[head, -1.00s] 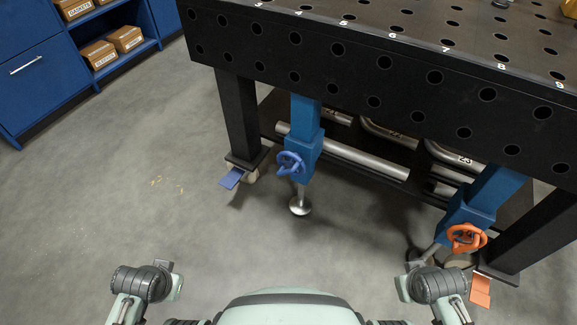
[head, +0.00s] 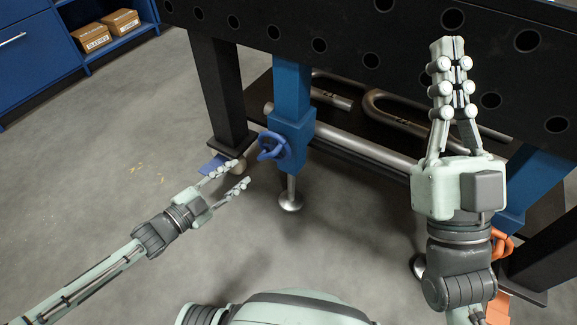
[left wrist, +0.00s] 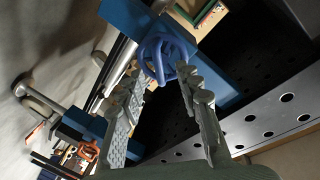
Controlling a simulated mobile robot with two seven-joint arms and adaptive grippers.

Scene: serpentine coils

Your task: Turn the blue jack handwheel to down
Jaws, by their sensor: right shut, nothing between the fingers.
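The blue jack handwheel (head: 274,146) sits on the left side of the blue jack body (head: 293,128) under the black table. It also shows in the left wrist view (left wrist: 168,50), ahead of my fingers. My left gripper (head: 242,172) is open, its fingers pointing toward the handwheel from the lower left. In the left wrist view the fingertips (left wrist: 160,82) are spread to either side of the wheel's near part. I cannot tell whether they touch it. My right gripper (head: 447,42) points up in front of the table, its fingers together with nothing between them.
The black table (head: 320,30) with round holes spans the top. An orange handwheel (head: 503,243) is partly hidden behind my right arm. A blue caster pedal (head: 213,165) is close to my left gripper. Steel pipes (head: 350,160) lie on the lower shelf. Floor at left is clear.

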